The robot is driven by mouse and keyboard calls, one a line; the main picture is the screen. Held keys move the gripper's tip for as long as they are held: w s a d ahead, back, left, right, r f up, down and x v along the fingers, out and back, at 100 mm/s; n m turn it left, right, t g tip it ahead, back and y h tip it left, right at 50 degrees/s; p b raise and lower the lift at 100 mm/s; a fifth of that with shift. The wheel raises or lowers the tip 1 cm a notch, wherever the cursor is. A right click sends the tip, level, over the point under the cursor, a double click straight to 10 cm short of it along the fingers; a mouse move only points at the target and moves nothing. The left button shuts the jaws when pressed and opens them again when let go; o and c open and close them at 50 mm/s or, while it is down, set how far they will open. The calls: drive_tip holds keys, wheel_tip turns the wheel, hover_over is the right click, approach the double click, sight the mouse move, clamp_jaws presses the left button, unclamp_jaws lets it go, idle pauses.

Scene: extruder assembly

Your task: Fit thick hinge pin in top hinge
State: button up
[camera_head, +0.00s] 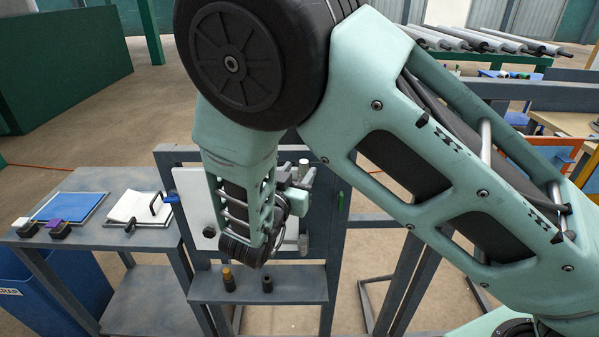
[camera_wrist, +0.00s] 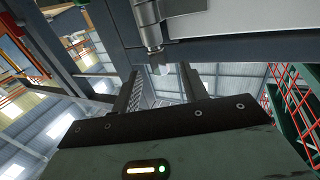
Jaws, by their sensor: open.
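The pale door panel (camera_head: 196,196) stands in a dark grey frame, mostly behind my arm in the head view. In the wrist view a metallic hinge barrel (camera_wrist: 151,30) sits at the edge of a light panel (camera_wrist: 215,38). A small pale round piece (camera_wrist: 161,69) shows just below the barrel; I cannot tell if it is the thick pin's end. My gripper (camera_wrist: 160,80) is open, its two dark fingers apart and pointing toward the barrel. In the head view, grey parts and a light-capped cylinder (camera_head: 303,164) show beside my wrist; the hinge is largely hidden.
A shelf (camera_head: 300,285) below the door holds a brass-topped dark piece (camera_head: 228,279) and a black cylinder (camera_head: 267,284). A side table (camera_head: 100,236) at left carries a blue mat (camera_head: 68,207) and a white pad (camera_head: 135,206). The dark frame stands close around my gripper.

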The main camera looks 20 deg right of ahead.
drive_tip(key=b+v, duration=0.4)
drive_tip(key=v, duration=1.1)
drive_tip(key=shift+s+a+b, duration=0.25)
drive_tip(key=shift+b, duration=0.15)
drive_tip(key=w+a+n+g+y, duration=0.2)
drive_tip(key=w+a+n+y, duration=0.4)
drive_tip(key=y, duration=0.7)
drive_tip(key=s+a+n+g+y, duration=0.3)
drive_tip(key=s+n+g+y, duration=0.15)
drive_tip(key=s, duration=0.55)
drive_tip(key=s+d+f+n+g+h, duration=0.1)
drive_tip(key=s+d+n+g+h, duration=0.4)
drive_tip(key=s+d, duration=0.9)
drive_tip(key=shift+s+d+g, duration=0.25)
drive_tip(key=shift+d+g, duration=0.6)
drive_tip(key=shift+g, duration=0.3)
